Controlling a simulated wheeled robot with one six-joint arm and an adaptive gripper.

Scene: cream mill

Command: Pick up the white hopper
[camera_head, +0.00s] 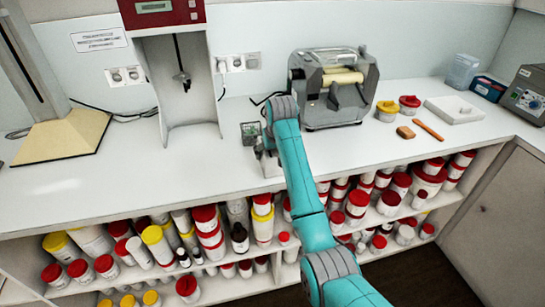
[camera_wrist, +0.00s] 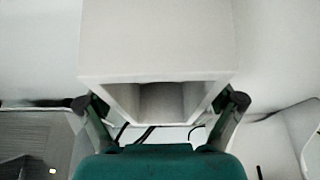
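The white hopper (camera_wrist: 160,45) fills the upper middle of the wrist view as a pale, box-like body with a dark rectangular opening on its lower side. My gripper (camera_wrist: 160,105) has one finger at each side of it. In the head view, a small white piece that looks like the hopper (camera_head: 270,167) shows at the counter's front edge. My gripper (camera_head: 262,152) is there too, partly hidden behind my teal arm.
A grey mill (camera_head: 333,90) with cream rollers stands behind my arm. A red-topped stand (camera_head: 178,65) is at the left. Red and yellow lids (camera_head: 398,108), an orange stick (camera_head: 428,130) and a white slab (camera_head: 454,110) lie at the right. Jars (camera_head: 205,225) crowd the shelves below.

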